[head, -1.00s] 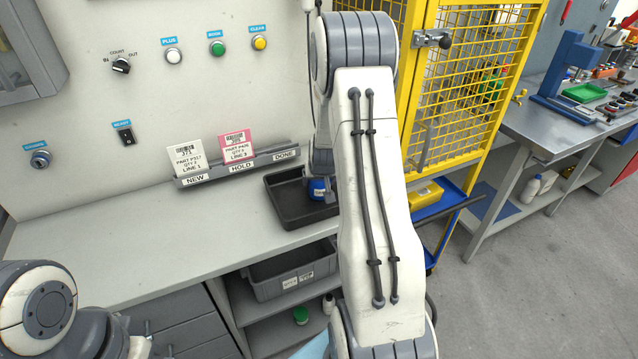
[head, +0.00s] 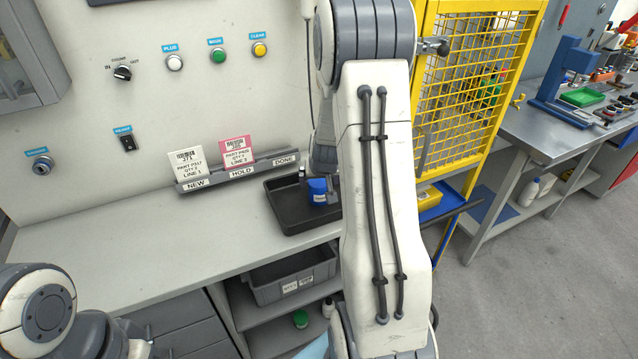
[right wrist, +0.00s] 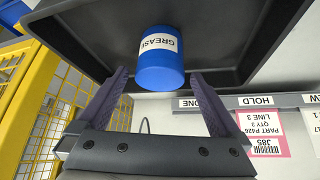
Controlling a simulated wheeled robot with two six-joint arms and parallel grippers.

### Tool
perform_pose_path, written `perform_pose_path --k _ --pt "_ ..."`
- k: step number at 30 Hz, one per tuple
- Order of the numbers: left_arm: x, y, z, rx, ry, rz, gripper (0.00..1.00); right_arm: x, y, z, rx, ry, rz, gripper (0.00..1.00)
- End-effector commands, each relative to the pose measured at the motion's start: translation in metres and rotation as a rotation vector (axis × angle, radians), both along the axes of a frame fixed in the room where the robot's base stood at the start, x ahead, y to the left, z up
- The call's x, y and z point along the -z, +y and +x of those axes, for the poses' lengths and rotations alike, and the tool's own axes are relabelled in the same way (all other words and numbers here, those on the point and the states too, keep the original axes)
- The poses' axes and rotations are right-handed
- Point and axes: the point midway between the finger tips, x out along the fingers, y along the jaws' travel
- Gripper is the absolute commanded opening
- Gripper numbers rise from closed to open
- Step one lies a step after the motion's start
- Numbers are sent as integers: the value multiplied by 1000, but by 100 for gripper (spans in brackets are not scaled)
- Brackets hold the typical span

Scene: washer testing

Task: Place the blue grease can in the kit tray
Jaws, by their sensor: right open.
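The blue grease can (head: 317,190) is inside the black kit tray (head: 290,222) on the bench, toward the tray's right side. In the right wrist view the can (right wrist: 160,62) shows its white GREASE label and round blue end; it appears upright. The tray wall (right wrist: 85,40) shows around it there. My right gripper (right wrist: 158,78) is open, its dark fingers spread either side of the can's near end, with gaps visible. In the head view my right arm hides most of that gripper and the tray's right edge. My left gripper is out of view.
A card rack (head: 240,170) with a white and a pink card stands behind the tray against the panel. A grey bin (head: 290,277) sits on the shelf below. A yellow mesh fence (head: 475,95) stands right of the bench. The bench left of the tray is clear.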

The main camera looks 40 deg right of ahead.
Motion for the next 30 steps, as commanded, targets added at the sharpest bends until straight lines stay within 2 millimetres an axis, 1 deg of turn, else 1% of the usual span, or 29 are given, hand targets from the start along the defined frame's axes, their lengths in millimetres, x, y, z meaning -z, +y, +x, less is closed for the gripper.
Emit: perform_pose_path --k 1,4,7,11,24,28,30 --pt "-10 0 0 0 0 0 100 -16 3 -5 2 -2 0 100" --pt "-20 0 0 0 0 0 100 -34 9 -15 2 -1 0 100" --pt "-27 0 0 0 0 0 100 -46 14 -22 0 0 0 100" --pt "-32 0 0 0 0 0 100 -55 18 -28 1 0 0 100" --pt "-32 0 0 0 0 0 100 -56 19 -31 0 1 1 100" --pt "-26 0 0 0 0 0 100 -48 17 -27 1 1 1 100" --pt "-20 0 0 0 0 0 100 -39 15 -24 2 1 2 100"
